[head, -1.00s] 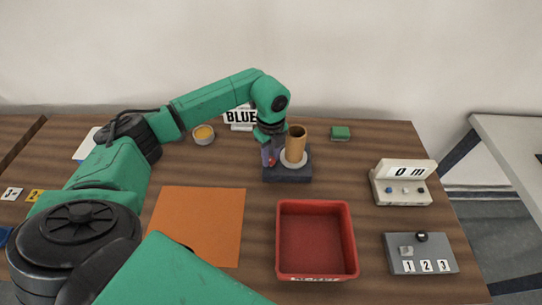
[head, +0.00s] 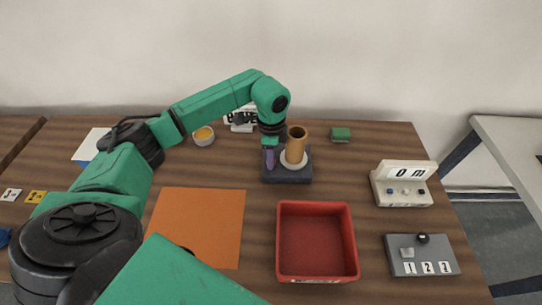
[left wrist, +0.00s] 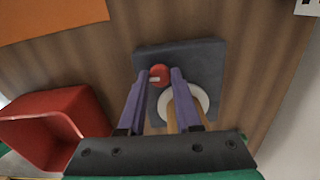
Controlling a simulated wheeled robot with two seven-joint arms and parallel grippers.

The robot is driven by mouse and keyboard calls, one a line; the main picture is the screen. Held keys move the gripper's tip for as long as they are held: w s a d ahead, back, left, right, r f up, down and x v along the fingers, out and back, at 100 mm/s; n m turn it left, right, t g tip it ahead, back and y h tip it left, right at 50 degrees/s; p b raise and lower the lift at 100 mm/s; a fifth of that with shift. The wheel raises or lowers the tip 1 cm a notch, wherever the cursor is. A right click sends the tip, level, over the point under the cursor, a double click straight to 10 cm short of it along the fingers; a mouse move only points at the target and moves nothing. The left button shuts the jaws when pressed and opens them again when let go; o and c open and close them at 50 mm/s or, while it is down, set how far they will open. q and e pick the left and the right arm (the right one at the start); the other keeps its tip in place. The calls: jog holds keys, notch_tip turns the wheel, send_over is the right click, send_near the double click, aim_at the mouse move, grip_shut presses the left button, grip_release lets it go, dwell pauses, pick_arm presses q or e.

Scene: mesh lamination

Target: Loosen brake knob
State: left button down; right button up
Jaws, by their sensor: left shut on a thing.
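The brake knob (left wrist: 159,75) is small, round and red with a pale mark, on the dark base (head: 290,178) of a small stand. My left gripper (head: 270,163) points down at the left part of this base. In the left wrist view its purple fingers (left wrist: 162,78) are shut on the knob, one on each side. The knob is hidden behind the fingers in the head view. A brown upright roll (head: 296,145) stands on a white disc (left wrist: 203,98) beside the knob, close to one finger. My right gripper is not in view.
A red tray (head: 280,240) and an orange sheet (head: 200,225) lie in front of the stand. A white device (head: 402,190) and a grey numbered panel (head: 425,268) are at the right.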

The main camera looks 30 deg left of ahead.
pick_arm(q)
jog(key=shift+w+r+n, duration=0.15)
jog(key=shift+n, duration=0.25)
jog(key=c, duration=0.7)
grip_release()
jog(key=shift+o, duration=0.5)
notch_tip(320, 180, up, 14)
jog(key=b, duration=0.2)
jog(key=shift+r, duration=0.25)
